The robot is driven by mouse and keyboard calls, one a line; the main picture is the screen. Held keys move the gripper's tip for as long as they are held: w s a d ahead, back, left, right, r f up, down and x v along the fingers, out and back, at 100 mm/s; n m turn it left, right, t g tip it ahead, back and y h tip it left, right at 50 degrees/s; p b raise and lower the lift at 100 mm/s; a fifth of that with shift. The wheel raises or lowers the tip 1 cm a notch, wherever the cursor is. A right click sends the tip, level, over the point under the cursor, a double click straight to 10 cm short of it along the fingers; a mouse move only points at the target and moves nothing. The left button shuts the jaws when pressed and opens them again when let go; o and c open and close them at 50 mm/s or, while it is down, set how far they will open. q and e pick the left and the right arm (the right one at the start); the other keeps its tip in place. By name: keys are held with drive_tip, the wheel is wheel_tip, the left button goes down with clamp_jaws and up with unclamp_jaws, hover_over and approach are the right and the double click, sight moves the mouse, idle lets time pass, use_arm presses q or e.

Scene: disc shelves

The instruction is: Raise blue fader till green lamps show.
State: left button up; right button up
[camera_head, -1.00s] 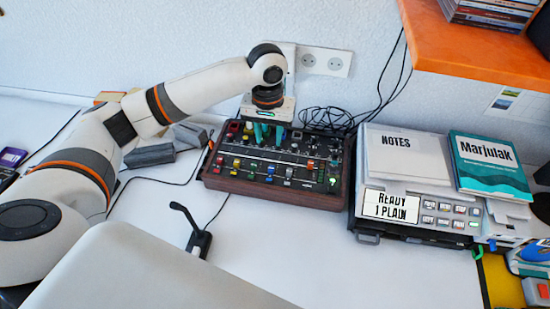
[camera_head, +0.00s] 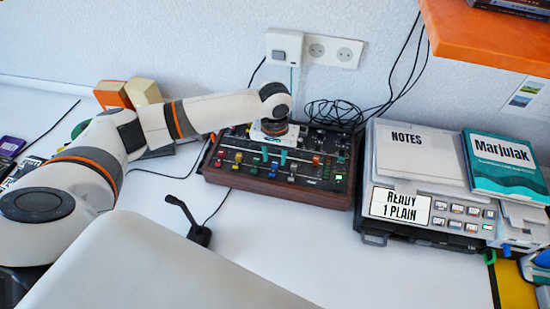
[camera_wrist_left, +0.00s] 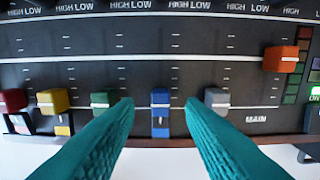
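The blue fader (camera_wrist_left: 160,99) sits low in its slot near the mixer's front edge in the left wrist view. My left gripper (camera_head: 274,156) is over the mixer (camera_head: 275,194) in the head view. Its teal fingers are open, one on each side of the blue fader, with a visible gap on both sides. The lamp column (camera_wrist_left: 297,68) at the right of the panel has red, orange and green segments that all look dark. My right gripper is not in view.
A green fader (camera_wrist_left: 103,101) and a grey fader (camera_wrist_left: 216,98) flank the blue one. An orange fader (camera_wrist_left: 281,60) stands higher at the right. A device reading "READY 1 PLAIN" (camera_head: 402,206) is right of the mixer; a small black microphone (camera_head: 199,236) stands in front.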

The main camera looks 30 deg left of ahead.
sight(275, 165)
use_arm(q)
drive_tip(key=shift+f, duration=1.15)
clamp_jaws()
